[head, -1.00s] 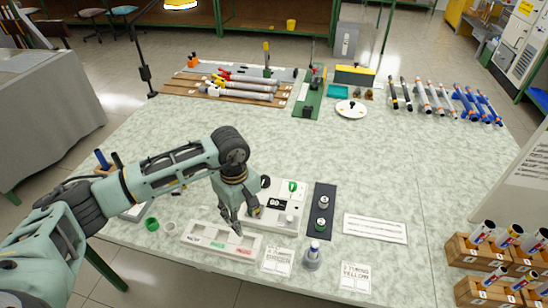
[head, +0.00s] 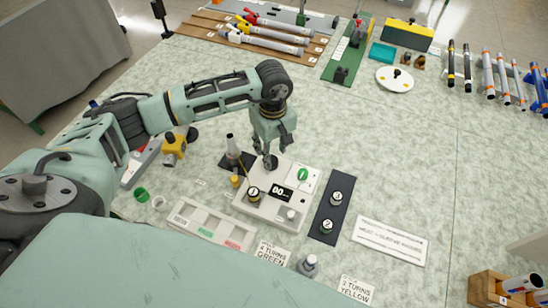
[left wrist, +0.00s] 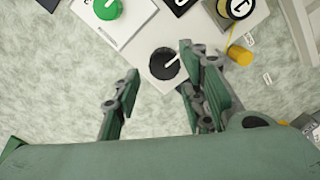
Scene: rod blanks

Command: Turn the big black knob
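The big black knob (left wrist: 165,64) has a white pointer line and sits on a white panel box. In the head view the knob (head: 271,162) is at the box's far corner, partly hidden by my fingers. My left gripper (head: 268,150) is just above it. In the left wrist view my left gripper (left wrist: 157,62) is open and empty, its fingers on either side of the knob in the picture. I cannot tell whether they touch it. The white panel box (head: 262,213) also carries a green knob (head: 303,175) and a dark display (head: 281,193). My right gripper is out of view.
A black-and-cream knob marked 1 (head: 253,195) and a yellow piece (head: 235,181) are close by. A dark strip (head: 326,212) with two numbered knobs lies right of the box.

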